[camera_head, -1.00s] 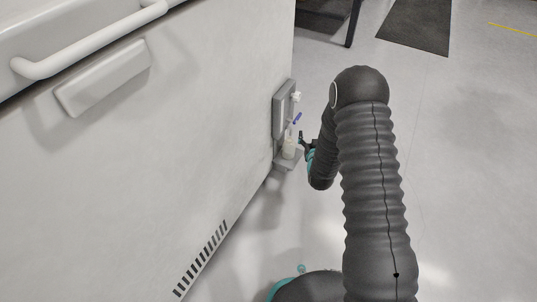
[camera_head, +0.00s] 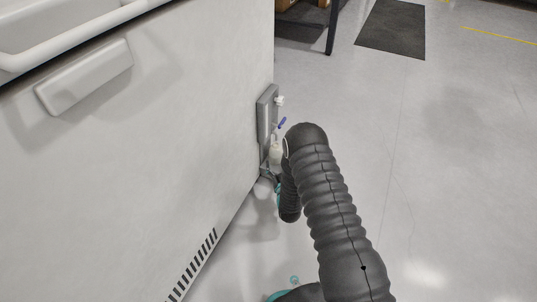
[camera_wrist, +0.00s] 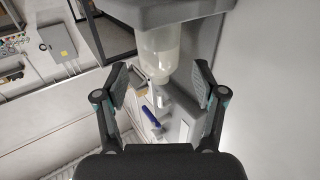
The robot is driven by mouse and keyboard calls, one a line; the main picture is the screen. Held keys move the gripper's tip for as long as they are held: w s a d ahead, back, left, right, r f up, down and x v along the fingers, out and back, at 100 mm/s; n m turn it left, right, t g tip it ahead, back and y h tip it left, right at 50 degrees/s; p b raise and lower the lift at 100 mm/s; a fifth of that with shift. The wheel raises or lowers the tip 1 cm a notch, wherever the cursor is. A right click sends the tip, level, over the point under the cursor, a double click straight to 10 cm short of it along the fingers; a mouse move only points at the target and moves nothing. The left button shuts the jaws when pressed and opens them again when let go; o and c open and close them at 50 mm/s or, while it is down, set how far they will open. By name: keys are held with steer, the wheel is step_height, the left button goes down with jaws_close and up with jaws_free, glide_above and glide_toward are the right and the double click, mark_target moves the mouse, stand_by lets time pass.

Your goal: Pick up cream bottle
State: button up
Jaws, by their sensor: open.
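The cream bottle (camera_head: 276,151) is a small pale bottle at the grey holder on the side of the white cabinet. In the wrist view the translucent bottle (camera_wrist: 160,58) appears upside down, its base against the grey ledge (camera_wrist: 170,12). My gripper (camera_wrist: 161,76) is open, with one finger on each side of the bottle and a visible gap on both sides. In the head view my gripper (camera_head: 268,174) is low beside the bottle, partly hidden by my arm. A blue-purple piece (camera_head: 283,122) shows above the bottle; it also shows in the wrist view (camera_wrist: 150,116).
The grey holder (camera_head: 266,118) is fixed to the white cabinet (camera_head: 150,150), which fills the left side. A white knob (camera_head: 280,101) sticks out from the holder. Open floor (camera_head: 450,180) lies to the right, with a dark mat (camera_head: 392,28) farther back.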

mark_target(277, 157)
steer(key=shift+d+x, duration=0.1)
steer(key=shift+x, duration=0.6)
steer(key=shift+d+x, duration=0.15)
steer(key=shift+x, duration=0.55)
steer(key=shift+b+x, duration=0.5)
steer(key=shift+x, duration=1.65)
steer(key=shift+a, duration=0.15)
steer(key=c, duration=1.2)
